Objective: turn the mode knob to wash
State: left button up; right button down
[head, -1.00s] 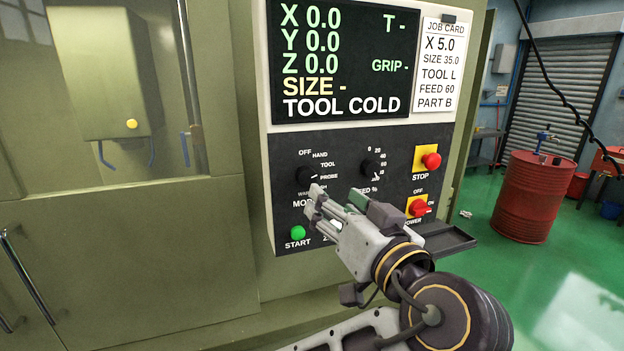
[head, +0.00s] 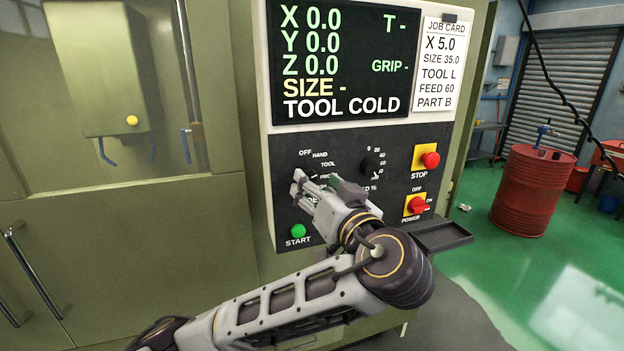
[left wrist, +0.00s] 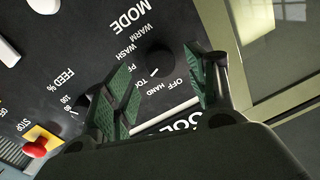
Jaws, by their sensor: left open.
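The mode knob is a black round knob on the dark control panel (head: 285,222). In the left wrist view the knob (left wrist: 156,60) shows between my two open fingers, with OFF, HAND, TOOL, WASH and WARM printed around it. My right gripper is not in view.
The feed knob (head: 371,166) is just right of my gripper. A green start button (head: 298,231) lies below it. A red stop button (head: 430,160) and a red power switch (head: 418,205) are farther right. A small dark tray (head: 440,236) juts out below the panel.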

aim_at(308, 170)
pick_arm(q)
jog(key=shift+p+x, duration=0.45)
jog(key=shift+x, duration=1.05)
jog(key=c, duration=1.1)
jog(key=shift+o, duration=0.2)
jog(key=shift+b, duration=0.3)
jog(key=shift+f+m+t+h, duration=0.1)
jog(key=shift+m+t+h, duration=0.15)
jog(key=shift+m, duration=3.45)
jog(key=shift+f+m+t+h, duration=0.15)
jog(key=shift+m+t, duration=0.1)
jog(key=shift+m, duration=3.45)
jog(key=shift+r, duration=0.1)
